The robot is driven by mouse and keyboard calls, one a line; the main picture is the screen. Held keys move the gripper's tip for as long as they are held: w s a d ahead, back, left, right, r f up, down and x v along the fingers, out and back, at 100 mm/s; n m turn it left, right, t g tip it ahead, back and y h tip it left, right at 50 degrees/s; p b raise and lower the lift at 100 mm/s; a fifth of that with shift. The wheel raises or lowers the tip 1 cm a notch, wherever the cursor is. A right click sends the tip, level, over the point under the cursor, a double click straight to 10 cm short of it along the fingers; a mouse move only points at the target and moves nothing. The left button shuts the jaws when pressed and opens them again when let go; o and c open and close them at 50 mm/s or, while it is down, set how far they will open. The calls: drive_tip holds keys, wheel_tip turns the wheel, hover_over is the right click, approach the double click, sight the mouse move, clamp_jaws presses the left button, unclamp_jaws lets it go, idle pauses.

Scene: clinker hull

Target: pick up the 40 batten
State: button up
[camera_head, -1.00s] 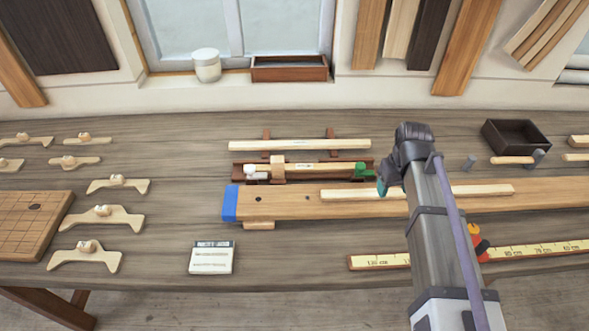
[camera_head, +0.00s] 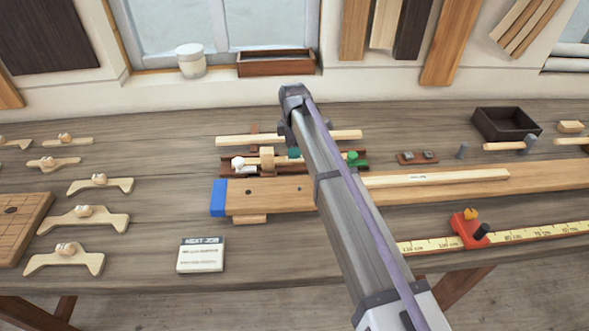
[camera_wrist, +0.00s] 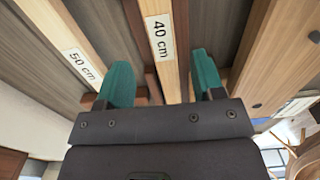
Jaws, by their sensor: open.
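The 40 batten (camera_wrist: 161,45) is a pale wooden strip with a white "40 cm" label. In the wrist view it runs between the two teal fingertips of my gripper (camera_wrist: 163,80), which are apart with nothing gripped. I cannot tell how far below the fingers it is. In the head view my gripper (camera_head: 293,150) is over the brown holder (camera_head: 228,165) behind the blue-ended plank (camera_head: 265,194). There the 40 batten (camera_head: 282,161) is mostly hidden by my arm and gripper.
The 50 cm batten (camera_wrist: 75,45) lies parallel on the left in the wrist view, and behind the holder in the head view (camera_head: 235,140). Another batten (camera_head: 440,179) lies on the plank.

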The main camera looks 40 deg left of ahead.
drive_tip(key=f+b, duration=0.5)
drive_tip(key=shift+d+f, duration=0.2)
drive_tip(key=shift+d, duration=0.05)
drive_tip(key=shift+r, duration=0.3)
drive_tip(key=c, duration=1.1)
drive_tip(key=shift+o, duration=0.2)
drive_tip(key=shift+r, duration=0.15)
wheel_tip(320, 180, up, 18)
drive_tip(key=p, duration=1.8)
drive_tip(key=shift+f, duration=0.2)
